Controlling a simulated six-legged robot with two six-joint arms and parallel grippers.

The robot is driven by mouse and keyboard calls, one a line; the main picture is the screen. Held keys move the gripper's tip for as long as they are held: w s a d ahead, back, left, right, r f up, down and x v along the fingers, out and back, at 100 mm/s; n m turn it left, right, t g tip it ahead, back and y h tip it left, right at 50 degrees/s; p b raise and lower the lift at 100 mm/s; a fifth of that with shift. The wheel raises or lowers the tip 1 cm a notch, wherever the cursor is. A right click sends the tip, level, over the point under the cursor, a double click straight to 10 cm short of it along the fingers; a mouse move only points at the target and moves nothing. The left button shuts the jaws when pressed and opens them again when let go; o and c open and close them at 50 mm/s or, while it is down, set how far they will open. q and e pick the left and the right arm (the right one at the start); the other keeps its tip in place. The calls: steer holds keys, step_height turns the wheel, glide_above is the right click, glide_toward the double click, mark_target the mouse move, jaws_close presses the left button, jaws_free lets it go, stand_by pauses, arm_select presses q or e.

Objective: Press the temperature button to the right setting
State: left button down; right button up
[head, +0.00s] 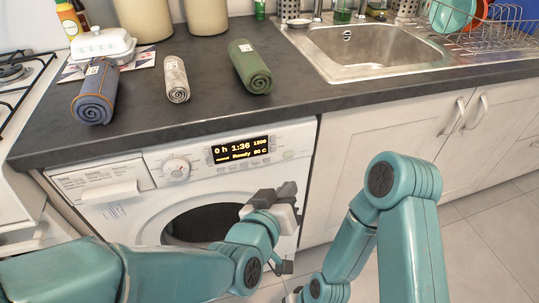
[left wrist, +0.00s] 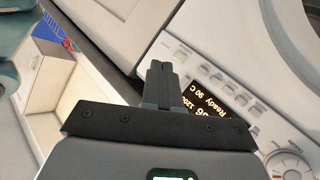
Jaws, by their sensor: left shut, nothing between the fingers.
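The washer's dark display (head: 240,149) reads "0 h 1:36 1200" and "Ready 90 C". It also shows upside down in the left wrist view (left wrist: 222,104), partly hidden by my fingers. A row of small pale buttons (left wrist: 203,74) runs beside it; their labels are too small to read, so I cannot tell which is the temperature button. My left gripper (head: 274,196) is shut and empty in front of the washer, below and right of the display. In the left wrist view its fingers (left wrist: 159,68) appear near the button row; contact cannot be told. My right gripper is out of view.
A round dial (head: 176,168) sits left of the display, and the dark door (head: 208,224) is below. The counter edge (head: 200,134) overhangs the washer. Rolled towels (head: 250,66) lie on the counter. White cabinets (head: 400,131) stand to the right.

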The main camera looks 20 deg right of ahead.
mark_target(273, 149)
arm_select(q)
steer(key=shift+d, duration=0.2)
steer(key=shift+w+a, duration=0.2)
steer(key=shift+w, duration=4.15)
steer(key=shift+w+f, duration=0.1)
steer(key=shift+w, duration=0.35)
